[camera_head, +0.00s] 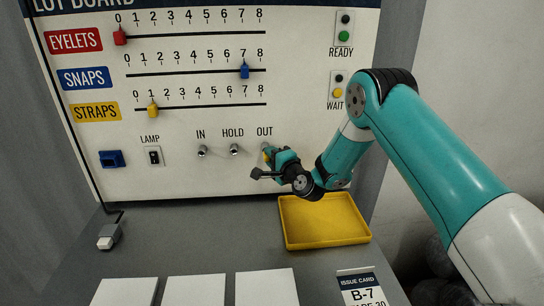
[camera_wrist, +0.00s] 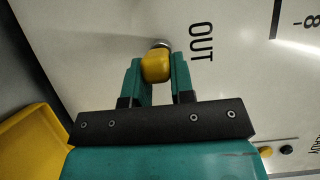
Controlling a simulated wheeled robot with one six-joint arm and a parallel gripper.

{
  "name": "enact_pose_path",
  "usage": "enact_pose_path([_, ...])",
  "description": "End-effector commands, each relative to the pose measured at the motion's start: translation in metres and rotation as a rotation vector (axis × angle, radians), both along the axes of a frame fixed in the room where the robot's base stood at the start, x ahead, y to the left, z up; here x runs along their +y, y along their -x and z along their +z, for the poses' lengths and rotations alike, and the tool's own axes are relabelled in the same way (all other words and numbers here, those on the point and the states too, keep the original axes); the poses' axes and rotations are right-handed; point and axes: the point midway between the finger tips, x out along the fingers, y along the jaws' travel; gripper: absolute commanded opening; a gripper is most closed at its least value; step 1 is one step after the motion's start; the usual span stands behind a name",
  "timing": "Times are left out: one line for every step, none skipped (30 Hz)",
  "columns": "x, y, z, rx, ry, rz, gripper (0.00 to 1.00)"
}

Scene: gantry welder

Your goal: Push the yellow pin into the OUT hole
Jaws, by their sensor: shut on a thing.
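The yellow pin (camera_wrist: 156,67) is between the two fingers of my gripper (camera_wrist: 160,80) in the wrist view, directly in front of the metal socket (camera_wrist: 161,43) beside the OUT label (camera_wrist: 201,42). My gripper is shut on the pin. In the head view my gripper (camera_head: 272,157) is at the board just below the OUT label (camera_head: 265,131), and a bit of yellow pin (camera_head: 266,154) shows there. The pin hides most of the OUT hole, so how deep it sits cannot be told. The IN hole (camera_head: 202,151) and HOLD hole (camera_head: 234,149) show no pin.
A yellow tray (camera_head: 288,241) lies on the grey table under my gripper. The board has three sliders, a lamp switch (camera_head: 154,156) and a blue socket (camera_head: 112,158). White cards (camera_head: 266,288) and an issue card (camera_head: 362,288) lie at the front. A cabled plug (camera_head: 108,236) lies left.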

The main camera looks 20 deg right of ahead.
Motion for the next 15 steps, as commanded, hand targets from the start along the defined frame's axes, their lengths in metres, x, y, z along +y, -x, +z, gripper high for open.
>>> enact_pose_path([-0.0001, -0.0014, 0.0010, 0.000, 0.000, 0.000, 0.00])
enact_pose_path([-0.0002, -0.0021, 0.0010, 0.000, 0.000, 0.000, 0.00])
enact_pose_path([-0.0004, -0.0031, 0.0010, 0.000, 0.000, 0.000, 0.00])
enact_pose_path([-0.0006, -0.0038, 0.0010, 0.000, 0.000, 0.000, 0.00])
enact_pose_path([-0.0006, -0.0037, 0.0003, 0.000, 0.000, 0.000, 0.27])
enact_pose_path([-0.0005, -0.0035, 0.0000, 0.000, 0.000, 0.000, 0.36])
enact_pose_path([-0.0005, -0.0035, 0.0000, 0.000, 0.000, 0.000, 0.43])
enact_pose_path([-0.0005, -0.0035, 0.0000, 0.000, 0.000, 0.000, 0.50])
enact_pose_path([-0.0005, -0.0034, 0.0000, 0.000, 0.000, 0.000, 0.52])
enact_pose_path([-0.0005, -0.0034, 0.0001, 0.000, 0.000, 0.000, 0.52])
enact_pose_path([-0.0005, -0.0034, 0.0001, 0.000, 0.000, 0.000, 0.52])
enact_pose_path([-0.0005, -0.0034, 0.0001, 0.000, 0.000, 0.000, 0.52])
enact_pose_path([-0.0005, -0.0034, 0.0001, 0.000, 0.000, 0.000, 0.52])
enact_pose_path([-0.0006, -0.0035, 0.0001, 0.000, 0.000, 0.000, 0.52])
enact_pose_path([-0.0007, -0.0034, -0.0001, 0.000, 0.000, 0.000, 0.52])
